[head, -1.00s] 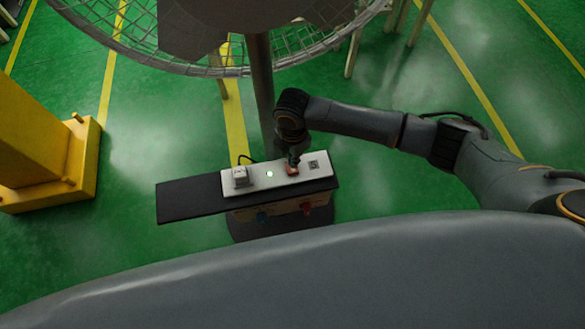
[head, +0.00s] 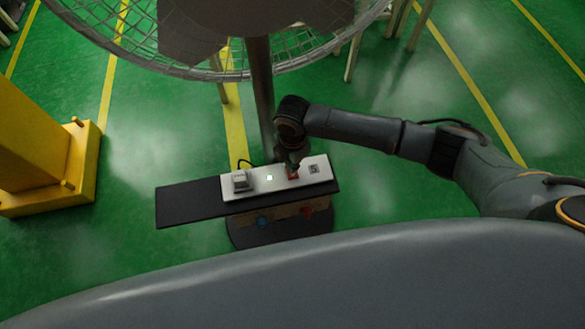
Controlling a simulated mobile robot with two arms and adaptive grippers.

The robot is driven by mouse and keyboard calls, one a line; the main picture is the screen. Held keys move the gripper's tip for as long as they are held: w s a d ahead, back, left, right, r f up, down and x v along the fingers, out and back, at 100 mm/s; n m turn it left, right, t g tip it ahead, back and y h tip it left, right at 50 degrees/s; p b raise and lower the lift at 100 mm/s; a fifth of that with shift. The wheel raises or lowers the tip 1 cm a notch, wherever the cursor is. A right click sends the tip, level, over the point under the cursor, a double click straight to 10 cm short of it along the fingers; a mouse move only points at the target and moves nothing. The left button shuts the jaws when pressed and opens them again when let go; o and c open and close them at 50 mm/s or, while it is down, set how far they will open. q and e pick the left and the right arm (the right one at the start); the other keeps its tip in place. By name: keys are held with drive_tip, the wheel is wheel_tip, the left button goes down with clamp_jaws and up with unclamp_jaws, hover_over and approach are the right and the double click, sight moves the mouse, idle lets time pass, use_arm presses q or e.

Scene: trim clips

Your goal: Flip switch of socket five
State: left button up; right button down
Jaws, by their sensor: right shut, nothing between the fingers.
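A white socket panel (head: 252,188) lies on a dark board (head: 187,207). On it I see a grey raised block (head: 241,181) at the left, a small bright square (head: 269,177) in the middle, a red switch (head: 292,176) and a dark socket (head: 314,169) at the right. My right gripper (head: 292,168) points down just over the red switch. It is shut with nothing in it and partly covers the switch. I cannot tell whether it touches the switch. No number for the sockets can be read. My left gripper is not in view.
A post (head: 261,95) stands right behind the panel, under a large wire cage (head: 120,55). Red and blue parts sit below the board's front. A yellow stand (head: 80,165) is at the left. Green floor to the right is clear.

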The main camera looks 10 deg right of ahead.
drive_tip(key=shift+f+b, duration=0.85)
drive_tip(key=shift+f, duration=0.7)
idle(1.0)
drive_tip(key=shift+s, duration=0.1)
wheel_tip(320, 180, up, 7)
drive_tip(key=p, duration=0.8)
drive_tip(key=shift+r, duration=0.1)
idle(0.4)
